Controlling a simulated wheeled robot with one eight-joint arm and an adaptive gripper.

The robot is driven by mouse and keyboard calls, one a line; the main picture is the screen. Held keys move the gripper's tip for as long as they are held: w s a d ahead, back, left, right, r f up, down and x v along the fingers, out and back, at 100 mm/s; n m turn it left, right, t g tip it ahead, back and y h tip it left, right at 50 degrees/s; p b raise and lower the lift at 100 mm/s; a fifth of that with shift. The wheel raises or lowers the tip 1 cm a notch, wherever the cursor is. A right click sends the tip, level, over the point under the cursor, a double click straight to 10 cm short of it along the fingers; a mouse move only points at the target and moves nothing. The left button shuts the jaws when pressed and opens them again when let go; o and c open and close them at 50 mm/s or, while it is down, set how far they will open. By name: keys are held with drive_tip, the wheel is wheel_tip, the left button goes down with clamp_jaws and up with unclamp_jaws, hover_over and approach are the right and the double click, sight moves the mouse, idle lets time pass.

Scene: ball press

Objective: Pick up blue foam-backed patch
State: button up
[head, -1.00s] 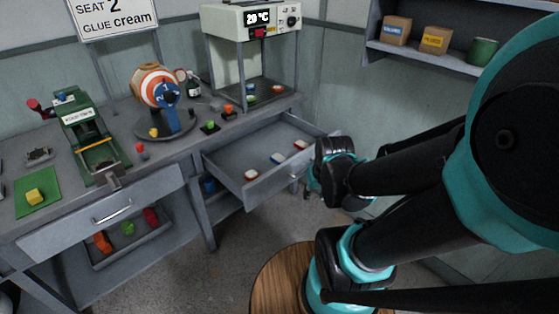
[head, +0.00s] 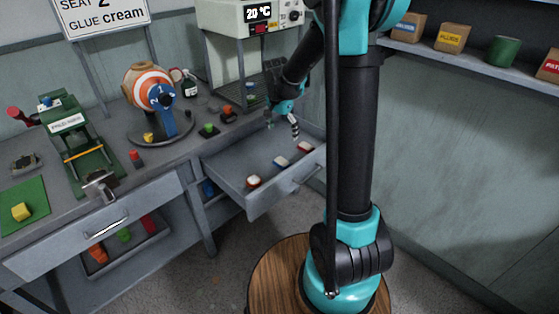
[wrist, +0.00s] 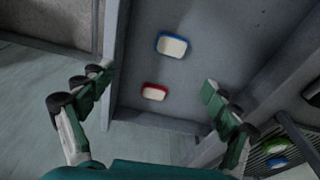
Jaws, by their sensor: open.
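The blue foam-backed patch (head: 281,161) lies in the open drawer, between two red-edged patches, with its pale side up. In the wrist view the blue patch (wrist: 172,45) is in the upper middle, beyond the fingertips and not between them. My gripper (head: 282,124) is above the rear part of the drawer, apart from the patches. In the wrist view my gripper (wrist: 157,82) has its fingers spread wide with nothing held. One red-edged patch (wrist: 154,92) shows between and below the fingertips there.
The grey drawer (head: 228,182) has raised walls around the patches. A heated press (head: 262,38) stands on the bench behind it. Red-edged patches lie at left (head: 254,181) and right (head: 304,147) of the blue one. The drawer floor around them is clear.

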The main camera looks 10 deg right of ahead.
drive_tip(key=w, duration=0.3)
drive_tip(key=m, duration=0.1)
hover_over(282, 162)
drive_tip(key=f, duration=1.2)
drive_tip(key=shift+s+a+f, duration=0.15)
drive_tip(key=shift+s+f, duration=0.05)
drive_tip(key=shift+f, duration=0.2)
drive_tip(key=shift+w+f, duration=0.15)
drive_tip(key=shift+f, duration=1.15)
drive_tip(key=shift+w+f, duration=0.1)
drive_tip(key=shift+f, duration=1.15)
drive_tip(key=c, duration=1)
drive_tip(key=shift+r, duration=0.1)
drive_tip(key=shift+c, duration=0.2)
